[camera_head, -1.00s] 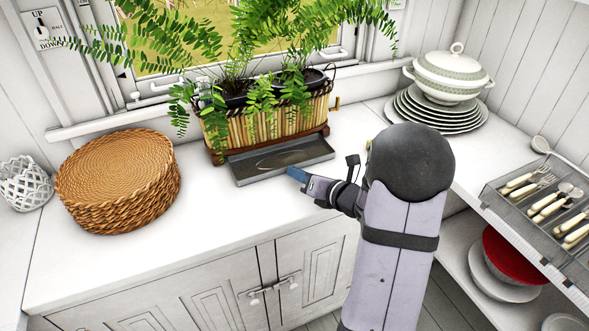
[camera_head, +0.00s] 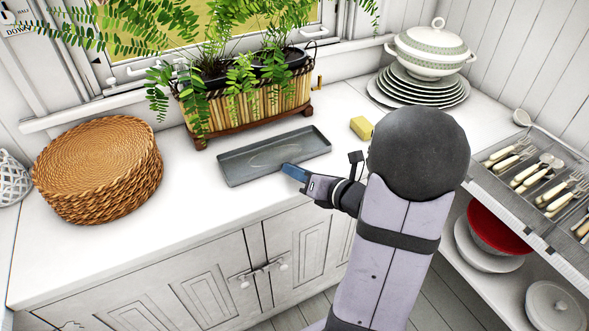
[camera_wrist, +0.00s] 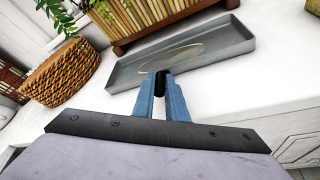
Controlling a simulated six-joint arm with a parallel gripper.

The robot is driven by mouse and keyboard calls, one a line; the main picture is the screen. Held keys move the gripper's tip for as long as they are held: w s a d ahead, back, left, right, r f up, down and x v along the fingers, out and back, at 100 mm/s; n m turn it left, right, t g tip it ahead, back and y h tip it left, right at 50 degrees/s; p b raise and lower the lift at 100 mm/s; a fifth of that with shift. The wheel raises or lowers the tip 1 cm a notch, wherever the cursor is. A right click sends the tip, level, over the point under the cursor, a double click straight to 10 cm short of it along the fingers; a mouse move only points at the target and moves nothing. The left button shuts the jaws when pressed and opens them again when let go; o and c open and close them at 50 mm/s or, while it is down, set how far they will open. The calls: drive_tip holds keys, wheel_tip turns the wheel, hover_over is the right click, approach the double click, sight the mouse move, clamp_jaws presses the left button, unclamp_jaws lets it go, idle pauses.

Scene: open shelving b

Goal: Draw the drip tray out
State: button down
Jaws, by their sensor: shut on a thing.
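The drip tray (camera_head: 240,172) is a shallow grey rectangular tray with a lighter oval patch on its floor. It lies on the white counter in front of the bamboo planter (camera_head: 255,104), with a strip of counter showing between them in the head view. My gripper (camera_head: 290,170) is at the tray's front edge. In the wrist view my blue fingers (camera_wrist: 162,84) are shut on the near rim of the tray (camera_wrist: 215,62). The planter holds ferns and stands on a brown wooden base.
A stack of round woven mats (camera_head: 98,170) stands left of the tray. A yellow block (camera_head: 361,128) lies on the counter to the right. Plates with a lidded tureen (camera_head: 432,50) stand at the back right. Counter in front of the tray is clear.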

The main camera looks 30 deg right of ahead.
drive_tip(key=c, duration=1.7)
unclamp_jaws()
drive_tip(key=shift+b+v, duration=1.4)
drive_tip(key=shift+v, duration=2.3)
